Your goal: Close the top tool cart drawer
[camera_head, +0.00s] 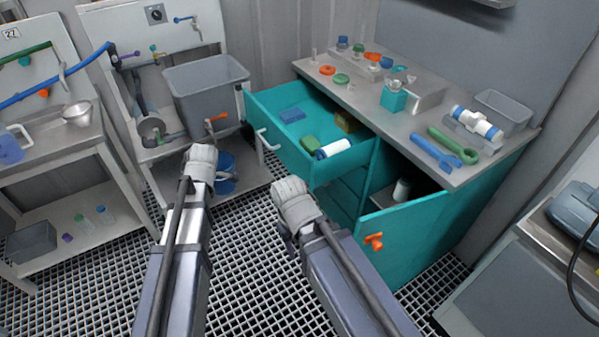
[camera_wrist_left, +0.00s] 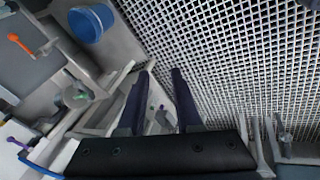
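The teal tool cart (camera_head: 487,190) stands at the right in the head view. Its top drawer (camera_head: 270,152) is pulled out to the left, with a white handle (camera_head: 268,140) on its front. Inside lie a blue sponge (camera_head: 291,115), a green block (camera_head: 309,143), a brown block (camera_head: 346,122) and a white roll with a dark blue end (camera_head: 334,149). My left gripper (camera_wrist_left: 160,72) is open and empty over the floor, left of the drawer. My right gripper (camera_head: 287,240) is in front of the drawer, nearer to me; its fingers are mostly hidden behind the wrist.
The cart's lower door (camera_head: 415,240), with an orange handle (camera_head: 374,241), stands open at the right of my right arm. A sink bench with a grey basin (camera_head: 207,95) and blue bucket (camera_head: 225,172) is at the left. Grated floor (camera_head: 245,260) is free between my arms.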

